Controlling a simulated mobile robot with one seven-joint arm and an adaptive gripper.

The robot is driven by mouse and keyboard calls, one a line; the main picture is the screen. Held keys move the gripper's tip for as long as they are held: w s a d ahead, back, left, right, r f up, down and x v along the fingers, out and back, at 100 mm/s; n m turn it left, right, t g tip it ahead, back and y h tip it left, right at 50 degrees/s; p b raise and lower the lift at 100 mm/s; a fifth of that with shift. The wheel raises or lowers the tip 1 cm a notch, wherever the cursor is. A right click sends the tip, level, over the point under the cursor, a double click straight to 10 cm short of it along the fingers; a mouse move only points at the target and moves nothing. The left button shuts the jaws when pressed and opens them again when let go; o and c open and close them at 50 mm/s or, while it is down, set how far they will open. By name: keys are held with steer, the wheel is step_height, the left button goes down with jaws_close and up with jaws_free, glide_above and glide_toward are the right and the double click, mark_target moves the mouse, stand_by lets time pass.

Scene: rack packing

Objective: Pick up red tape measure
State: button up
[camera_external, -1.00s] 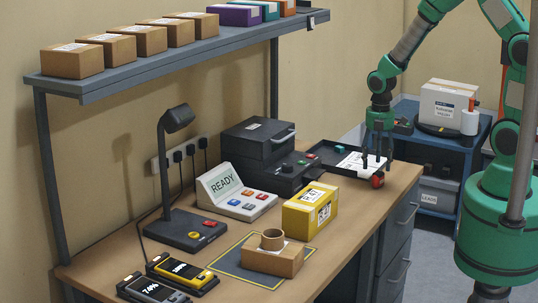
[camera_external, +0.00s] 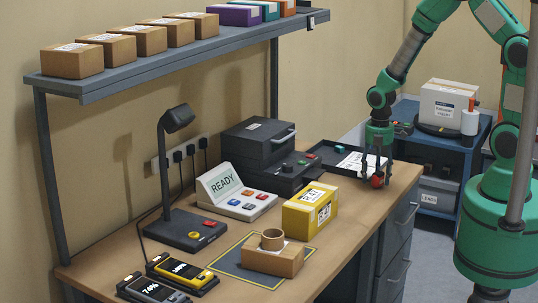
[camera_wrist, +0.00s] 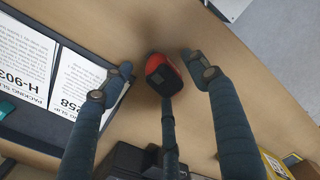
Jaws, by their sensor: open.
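The red tape measure (camera_external: 377,181), red with a black part, sits on the wooden desk near its right end. It also shows in the wrist view (camera_wrist: 164,74). My gripper (camera_external: 376,179) points down at the tape measure. In the wrist view my gripper (camera_wrist: 160,80) has its fingers spread, two on the sides and one in the middle. The middle finger's tip overlaps the lower edge of the tape measure in the picture; I cannot tell if they touch. The side fingers stand apart from it.
A dark tray (camera_external: 325,150) with white packing slips (camera_wrist: 85,85) lies close by. The desk's front edge is close. Bare wood (camera_wrist: 250,70) surrounds the tape measure.

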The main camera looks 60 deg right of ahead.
mark_target(377, 172)
steer(key=c, duration=1.4)
steer(key=shift+r, duration=0.1)
steer(key=shift+r, duration=0.8)
step_height(377, 172, up, 2)
steer(key=shift+s+r+p, duration=0.1)
steer(key=shift+p, duration=0.35)
steer(key=s, duration=0.5)
steer(key=s+a, duration=0.1)
steer(key=s, duration=0.4)
steer(key=s+a+r+p, duration=0.1)
steer(key=s, duration=0.4)
steer(key=shift+s+a, duration=0.15)
steer(key=shift+s, duration=0.2)
